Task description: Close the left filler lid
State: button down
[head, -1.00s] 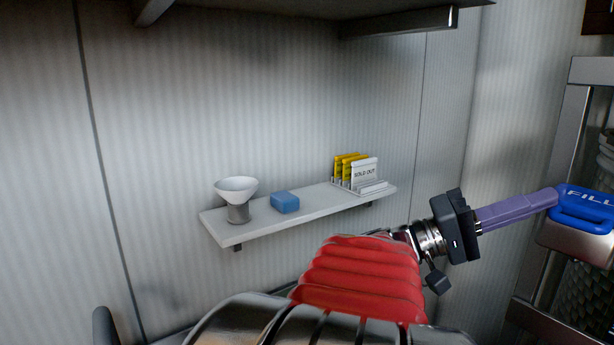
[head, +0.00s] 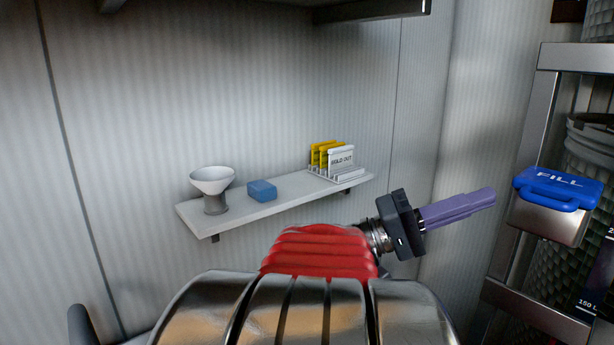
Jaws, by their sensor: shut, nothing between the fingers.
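A blue lid marked FILL (head: 556,187) sits on a metal filler box (head: 545,222) at the right of the head view. The lid lies flat on top of the box and looks down, with its handle at the front. Only this one filler lid shows, and I cannot tell whether it is the left one. My gripper (head: 492,198), with purple fingers, is shut and empty. It points right, just left of the lid, with a small gap between them in the picture.
A wall shelf (head: 245,222) holds a white funnel-shaped bowl on a grey base (head: 213,188), a blue block (head: 262,191) and a rack of yellow and white SOLD OUT signs (head: 340,160). A metal frame (head: 520,150) stands beside the filler. An overhead shelf (head: 372,12) crosses the top.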

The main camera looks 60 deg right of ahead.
jog(key=v, duration=0.8)
jog(key=shift+w+a+r, duration=0.2)
jog(key=shift+w+a, duration=0.1)
jog(key=shift+w, duration=0.15)
dwell(0.4)
jog(key=w+a+f+n+t, duration=0.6)
jog(key=w+f+t, duration=0.15)
jog(key=f, duration=0.25)
jog(key=w+a+f+n+t, duration=0.5)
jog(key=w+a+f+t, duration=0.15)
jog(key=f+t, duration=0.35)
jog(key=w+a+f+n+t+y, duration=0.1)
jog(key=w+a+n+t+y, duration=0.2)
jog(key=w+a, duration=0.4)
jog(key=w+a+f+n+t+y, duration=0.2)
jog(key=w+a+n+t+y, duration=0.2)
jog(key=a, duration=1.4)
jog(key=w+t+y, duration=0.1)
jog(key=w+t, duration=0.1)
jog(key=w, duration=0.1)
jog(key=shift+w+a+f+y, duration=0.2)
jog(key=shift+a+y, duration=0.1)
jog(key=shift+s, duration=0.1)
